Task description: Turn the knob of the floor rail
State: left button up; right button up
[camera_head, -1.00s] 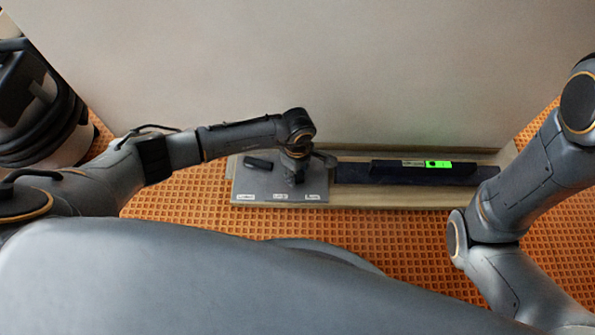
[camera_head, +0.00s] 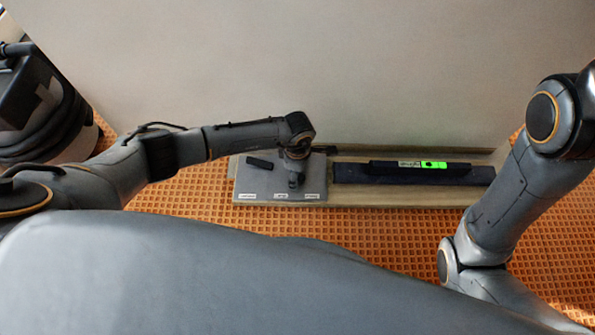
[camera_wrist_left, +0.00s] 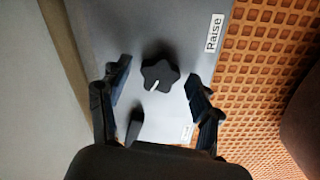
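The floor rail is a long wooden base (camera_head: 400,200) by the wall with a grey panel (camera_head: 262,185) at its left end. In the left wrist view, a black star-shaped knob (camera_wrist_left: 160,73) with a pale notch sits on the grey panel. My left gripper (camera_wrist_left: 157,72) is open, with one finger on each side of the knob and gaps between. In the head view my left gripper (camera_head: 296,180) points down over the panel and hides the knob. My right arm shows at the right, but its gripper is out of view.
A dark bar (camera_head: 445,177) with a bright green spirit level (camera_head: 433,165) lies along the rail. A black piece (camera_head: 260,163) and white labels are on the panel; one reads "Raise" (camera_wrist_left: 215,32). A wall (camera_head: 330,70) stands behind; orange waffle floor (camera_head: 380,225) lies in front.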

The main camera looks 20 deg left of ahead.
pick_arm(q)
notch_tip(320, 180, up, 12)
dwell(0.6)
dwell(0.5)
